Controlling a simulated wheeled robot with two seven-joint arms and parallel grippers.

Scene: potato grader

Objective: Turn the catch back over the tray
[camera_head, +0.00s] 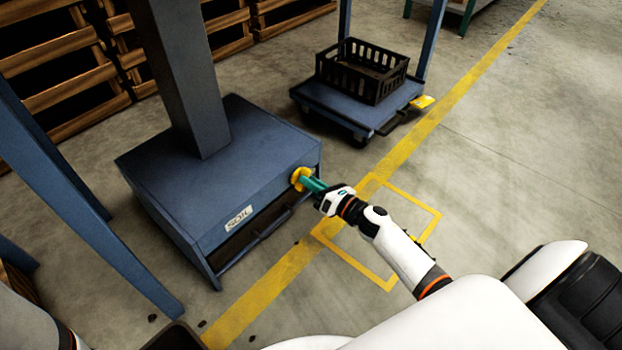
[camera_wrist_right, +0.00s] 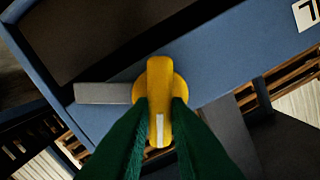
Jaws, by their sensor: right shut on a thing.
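The yellow catch (camera_head: 299,178) sits on the front of the blue box near its right end, above the tray (camera_head: 240,240). My right gripper (camera_head: 311,184) has its green fingers at the catch. In the right wrist view, those fingers are closed on both sides of the catch's raised yellow grip (camera_wrist_right: 159,80). A flat grey bar (camera_wrist_right: 103,93) sticks out to the left from the yellow disc in that view. The tray is a dark drawer low in the box, with a bar handle along its front. My left gripper is not in view.
The blue box (camera_head: 170,200) carries a label reading SOIL (camera_head: 239,217). A black crate (camera_head: 352,85) stands on a blue cart behind it, with a yellow pedal (camera_head: 421,102). Blue legs (camera_head: 90,225) stand at the left. The floor at right is mostly clear.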

